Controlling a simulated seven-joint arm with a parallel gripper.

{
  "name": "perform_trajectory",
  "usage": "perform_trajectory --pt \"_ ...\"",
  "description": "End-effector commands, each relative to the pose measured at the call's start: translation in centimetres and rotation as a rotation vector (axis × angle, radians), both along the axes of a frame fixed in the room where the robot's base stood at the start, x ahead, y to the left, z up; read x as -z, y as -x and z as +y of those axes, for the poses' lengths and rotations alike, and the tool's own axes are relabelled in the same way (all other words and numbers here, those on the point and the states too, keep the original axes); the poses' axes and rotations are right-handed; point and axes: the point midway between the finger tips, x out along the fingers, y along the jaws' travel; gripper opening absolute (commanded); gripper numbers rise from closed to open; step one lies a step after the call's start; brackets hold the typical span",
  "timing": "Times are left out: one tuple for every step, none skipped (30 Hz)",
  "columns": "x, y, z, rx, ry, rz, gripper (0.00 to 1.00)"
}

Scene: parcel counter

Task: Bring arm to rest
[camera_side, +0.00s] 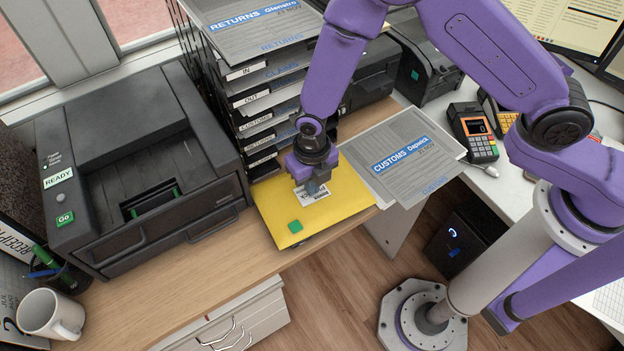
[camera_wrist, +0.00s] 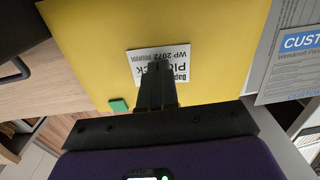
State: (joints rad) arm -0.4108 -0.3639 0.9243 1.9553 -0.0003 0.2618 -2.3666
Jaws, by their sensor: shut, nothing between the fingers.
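My purple arm reaches down over the counter in the side view, and my gripper (camera_side: 313,187) is just above a yellow envelope (camera_side: 345,200). The fingers are shut with nothing between them. In the wrist view my gripper (camera_wrist: 156,72) covers part of a white label (camera_wrist: 140,56) on the yellow envelope (camera_wrist: 90,30). The label also shows in the side view (camera_side: 312,196). A small green square (camera_side: 295,226) lies on the envelope near its front corner. Whether the fingertips touch the label I cannot tell.
A black printer (camera_side: 150,160) stands at the left. A tall stack of labelled trays (camera_side: 255,105) rises close behind my gripper. A grey customs folder (camera_side: 405,155) lies to the right, near a card terminal (camera_side: 473,130). A white mug (camera_side: 50,314) is at the lower left.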

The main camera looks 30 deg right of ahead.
Motion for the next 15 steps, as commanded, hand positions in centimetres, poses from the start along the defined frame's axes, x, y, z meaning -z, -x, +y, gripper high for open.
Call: perform_trajectory --pt "0.16 0.0 -0.01 0.0 0.0 0.0 0.0" --pt "0.19 0.0 -0.01 0.0 0.0 0.0 0.0" --pt "0.16 -0.01 0.0 0.0 0.0 0.0 0.0" --pt "0.15 0.0 0.0 0.0 0.0 0.0 0.0" --pt "0.15 0.0 0.0 0.0 0.0 0.0 0.0" --pt "0.15 0.0 0.0 0.0 0.0 0.0 0.0" --pt "0.15 0.0 0.0 0.0 0.0 0.0 0.0" --pt "0.15 0.0 0.0 0.0 0.0 0.0 0.0" --pt "0.15 0.01 0.0 0.0 0.0 0.0 0.0" --pt "0.15 0.01 -0.01 0.0 0.0 0.0 0.0" --pt "0.11 0.01 0.0 0.0 0.0 0.0 0.0" --pt "-0.02 -0.01 0.01 0.0 0.0 0.0 0.0" --pt "-0.19 -0.02 0.02 0.0 -0.001 -0.001 0.0" --pt "-0.42 -0.04 0.03 0.0 -0.001 -0.001 0.0" --pt "-0.78 -0.05 0.03 0.0 -0.002 -0.002 0.0"
